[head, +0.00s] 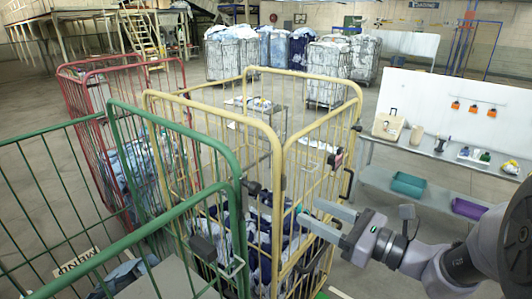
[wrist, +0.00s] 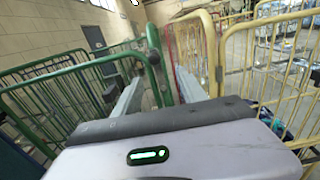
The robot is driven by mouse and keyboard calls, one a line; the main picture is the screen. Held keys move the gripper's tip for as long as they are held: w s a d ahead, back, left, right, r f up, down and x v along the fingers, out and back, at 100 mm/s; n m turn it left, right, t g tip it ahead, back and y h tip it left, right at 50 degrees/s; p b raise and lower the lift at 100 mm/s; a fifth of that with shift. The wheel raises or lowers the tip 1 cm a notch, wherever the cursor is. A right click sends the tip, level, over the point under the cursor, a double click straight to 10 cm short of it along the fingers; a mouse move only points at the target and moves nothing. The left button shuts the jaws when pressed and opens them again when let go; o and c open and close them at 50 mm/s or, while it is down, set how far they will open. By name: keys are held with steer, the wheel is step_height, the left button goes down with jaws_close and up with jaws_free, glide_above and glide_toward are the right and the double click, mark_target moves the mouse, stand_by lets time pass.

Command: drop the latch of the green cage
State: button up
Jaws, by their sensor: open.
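The green cage (head: 125,243) stands at the lower left in the head view, its bars upright. A dark block with a pale metal loop (head: 234,268), which looks like its latch, sits low by the corner post; whether it is up or down I cannot tell. My gripper (head: 313,213) is open and empty, in front of the yellow cage's right side in the head view. In the wrist view the green cage (wrist: 152,45) has a post beyond and between my open fingers (wrist: 158,88). A dark fitting near the left finger is too small to identify.
The yellow cage (head: 275,135), holding blue and white laundry (head: 262,235), stands right beside the green one. A red cage (head: 85,120) is behind. Open floor lies toward the back.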

steer(key=p, duration=0.2)
glide_toward(258, 190)
steer(key=p+x, duration=0.1)
steer(key=x, duration=0.9)
steer(key=shift+w+a+p, duration=0.15)
steer(key=shift+a+p, duration=0.1)
steer(key=shift+p, duration=0.15)
steer(key=shift+w+a+f, duration=0.15)
steer(key=shift+w+a, duration=0.2)
steer(key=shift+w, duration=0.1)
steer(key=shift+s, duration=0.1)
jaws_close()
